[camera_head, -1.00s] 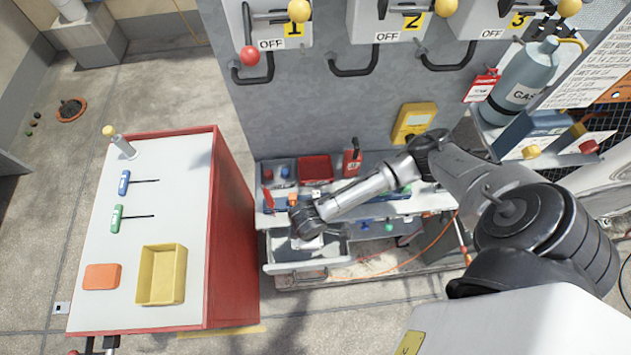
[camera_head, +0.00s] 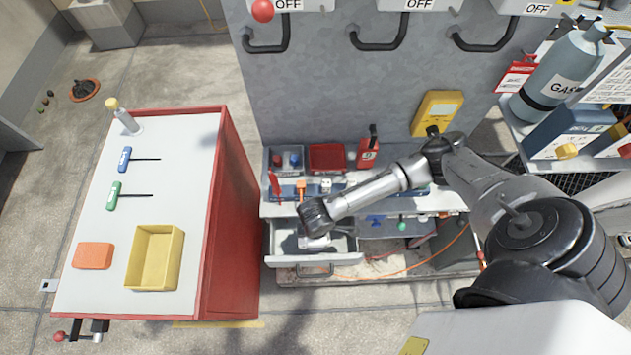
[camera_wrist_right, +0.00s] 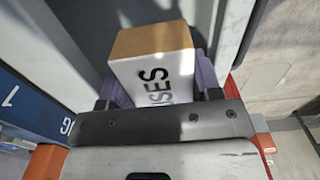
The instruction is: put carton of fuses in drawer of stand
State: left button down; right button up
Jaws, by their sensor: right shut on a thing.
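The carton of fuses (camera_wrist_right: 155,60) is a white box with a brown side and the letters "SES" in the right wrist view. My right gripper (camera_wrist_right: 160,98) is shut on it. In the head view my right gripper (camera_head: 318,228) points down over the open drawer (camera_head: 300,260) of the grey stand. The carton shows there only as a small pale patch (camera_head: 314,242) under the gripper. It lies within the drawer's outline; whether it touches the drawer floor I cannot tell. My left gripper is not in view.
A red cabinet (camera_head: 232,220) with a yellow bin (camera_head: 155,257) on top stands close left of the drawer. An orange cable (camera_head: 400,268) lies right of it.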

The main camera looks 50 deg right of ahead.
notch_tip(320, 180, down, 3)
jog(key=shift+r, duration=0.2)
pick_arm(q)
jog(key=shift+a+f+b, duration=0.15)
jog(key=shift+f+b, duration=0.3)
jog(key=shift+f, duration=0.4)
pick_arm(e)
jog(key=shift+f, duration=1.8)
jog(key=o, duration=1)
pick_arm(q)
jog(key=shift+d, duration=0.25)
pick_arm(e)
jog(key=shift+w, duration=0.1)
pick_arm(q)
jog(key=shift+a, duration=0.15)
